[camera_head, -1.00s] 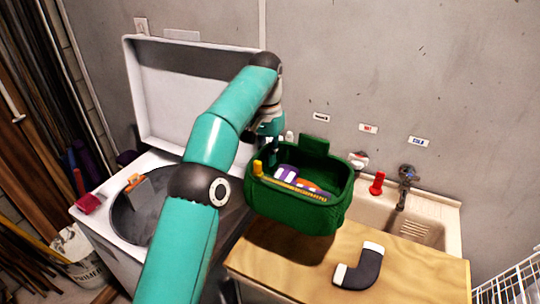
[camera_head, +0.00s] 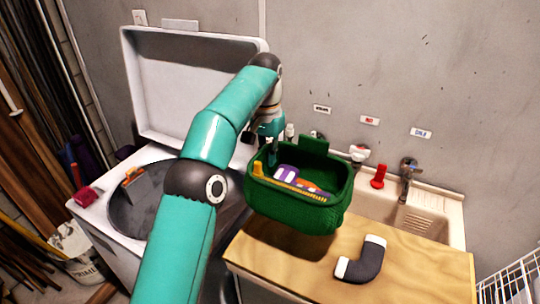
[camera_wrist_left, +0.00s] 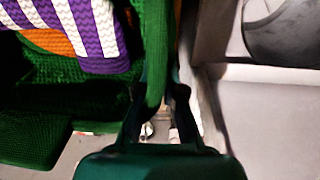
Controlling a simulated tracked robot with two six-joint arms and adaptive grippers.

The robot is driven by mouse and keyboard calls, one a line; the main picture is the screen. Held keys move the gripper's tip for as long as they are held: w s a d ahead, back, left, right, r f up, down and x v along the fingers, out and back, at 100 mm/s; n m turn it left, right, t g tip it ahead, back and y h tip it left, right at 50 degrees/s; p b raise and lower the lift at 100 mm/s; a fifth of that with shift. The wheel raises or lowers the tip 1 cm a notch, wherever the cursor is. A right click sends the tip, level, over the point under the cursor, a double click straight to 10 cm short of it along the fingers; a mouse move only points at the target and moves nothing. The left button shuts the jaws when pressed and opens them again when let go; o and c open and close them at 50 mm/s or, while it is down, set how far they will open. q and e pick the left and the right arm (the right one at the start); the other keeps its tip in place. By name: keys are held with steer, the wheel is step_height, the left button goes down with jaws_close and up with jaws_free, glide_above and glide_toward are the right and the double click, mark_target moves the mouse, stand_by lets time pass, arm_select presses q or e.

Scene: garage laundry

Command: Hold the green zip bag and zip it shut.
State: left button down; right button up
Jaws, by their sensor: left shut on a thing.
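The green zip bag (camera_head: 295,208) is open at the top above the wooden board, with a yellow zip line along its front rim and a yellow pull tab (camera_head: 257,169) at the front left corner. Purple-and-white striped and orange cloth (camera_head: 288,174) shows inside, also in the left wrist view (camera_wrist_left: 90,30). My left gripper (camera_head: 271,155) is at the bag's back left rim. In the left wrist view the fingers (camera_wrist_left: 158,95) are shut on the green rim. The right gripper is not in view.
A wooden board (camera_head: 270,268) carries a dark grey-and-white sock (camera_head: 366,264).

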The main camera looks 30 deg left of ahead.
arm_select(q)
steer(key=shift+f+b, duration=4.25)
steer(key=shift+f, duration=1.85)
